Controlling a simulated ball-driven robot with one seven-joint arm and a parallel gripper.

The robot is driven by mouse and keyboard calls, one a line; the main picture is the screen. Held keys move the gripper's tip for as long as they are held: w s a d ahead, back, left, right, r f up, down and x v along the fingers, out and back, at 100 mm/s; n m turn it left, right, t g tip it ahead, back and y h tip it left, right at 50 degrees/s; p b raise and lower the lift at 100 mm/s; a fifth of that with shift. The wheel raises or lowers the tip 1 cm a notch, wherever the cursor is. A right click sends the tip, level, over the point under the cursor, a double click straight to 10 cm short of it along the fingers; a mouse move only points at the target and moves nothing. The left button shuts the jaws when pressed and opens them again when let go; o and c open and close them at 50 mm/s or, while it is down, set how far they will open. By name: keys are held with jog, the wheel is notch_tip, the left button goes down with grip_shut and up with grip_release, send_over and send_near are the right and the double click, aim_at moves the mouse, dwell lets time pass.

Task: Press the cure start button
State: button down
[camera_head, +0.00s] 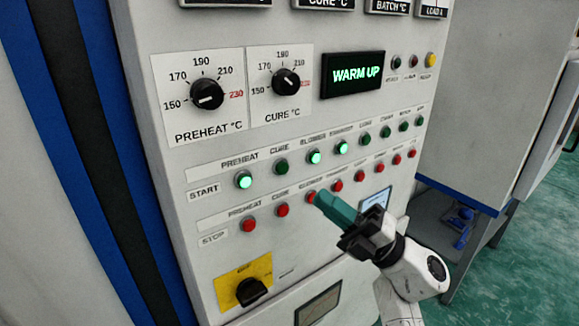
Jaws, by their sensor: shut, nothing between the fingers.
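The cure start button (281,167) is a dark green, unlit button in the START row, second from the left, under the label CURE. The preheat start button (243,180) to its left and two buttons to its right are lit bright green. My gripper (318,196) is shut and empty, its teal fingers pointing up and left over the STOP row. Its tip is below and right of the cure start button, by the third red stop button; I cannot tell whether it touches that one. The cure start button is fully visible and clear of my gripper.
The red cure stop button (282,210) sits below the cure start button. Above are the preheat knob (207,95), the cure knob (286,81) and a display (352,75) reading WARM UP. A black rotary switch (251,291) on a yellow plate is at lower left.

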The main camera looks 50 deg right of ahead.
aim_at(294, 178)
jog(key=shift+d, duration=0.1)
jog(key=w+d+b, duration=0.1)
jog(key=w+d, duration=0.1)
jog(key=w, duration=0.6)
jog(key=shift+w+d, duration=0.15)
jog(key=shift+w, duration=0.1)
dwell(2.1)
jog(key=shift+w+d, duration=0.1)
jog(key=shift+w, duration=0.25)
jog(key=shift+w+d+b, duration=0.15)
jog(key=shift+w+b, duration=0.2)
jog(key=shift+w, duration=0.1)
dwell(0.7)
jog(key=shift+s+r, duration=0.1)
jog(key=shift+s+a+p, duration=0.25)
jog(key=shift+s+p, duration=0.05)
jog(key=shift+s, duration=0.45)
jog(key=shift+s+a+p, duration=0.2)
jog(key=shift+s+a, duration=0.05)
jog(key=shift+s, duration=0.55)
jog(key=shift+s+a+p, duration=0.2)
jog(key=shift+s, duration=0.6)
jog(key=shift+s+a+p, duration=0.2)
jog(key=shift+s+a, duration=0.05)
jog(key=shift+s, duration=0.55)
